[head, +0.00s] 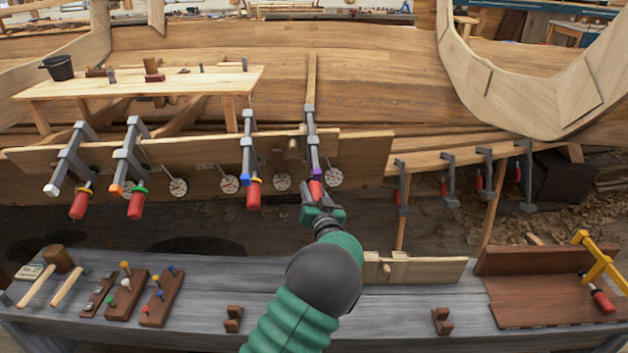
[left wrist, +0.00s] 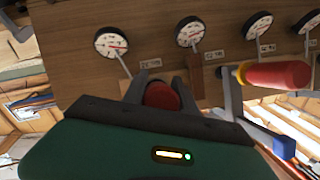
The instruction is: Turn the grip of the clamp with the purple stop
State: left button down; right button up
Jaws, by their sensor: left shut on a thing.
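The clamp with the purple stop (head: 317,172) hangs on the plank at the hull, the rightmost of the row of long clamps. Its red grip (head: 316,189) points down toward me. My left gripper (head: 322,214) is at that grip, its arm coming up from the bottom of the head view. In the left wrist view the red grip (left wrist: 162,95) sits between the two grey fingers (left wrist: 165,88), which are shut on it. The far part of this clamp is hidden in the wrist view. My right gripper is not in view.
A neighbouring clamp with a red grip (head: 254,193) hangs close on the left; its grip also shows in the left wrist view (left wrist: 278,74). Several round dials (head: 283,182) sit on the plank behind. A grey bench (head: 390,312) with tools stands below.

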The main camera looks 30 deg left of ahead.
pick_arm(q)
jog(key=m+p, duration=0.1)
jog(key=y+p, duration=0.1)
jog(key=shift+r+m+g+p, duration=0.3)
jog(key=shift+m+p, duration=0.1)
jog(key=shift+s+f+m+g+y+p, duration=0.1)
jog(key=shift+m+g+y+p, duration=0.2)
jog(key=shift+m+y+p, duration=0.25)
jog(key=shift+s+a+f+m+y+p, duration=0.15)
jog(key=shift+m+y+p, duration=0.15)
jog(key=shift+m+y, duration=0.4)
jog(key=shift+m+g+y, duration=0.4)
jog(key=shift+m+y, duration=0.15)
jog(key=shift+m, duration=0.8)
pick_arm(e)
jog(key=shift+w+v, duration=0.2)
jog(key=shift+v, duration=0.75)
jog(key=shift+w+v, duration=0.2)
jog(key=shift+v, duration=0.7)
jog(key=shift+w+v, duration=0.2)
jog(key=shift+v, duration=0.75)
pick_arm(q)
jog(key=shift+s, duration=0.1)
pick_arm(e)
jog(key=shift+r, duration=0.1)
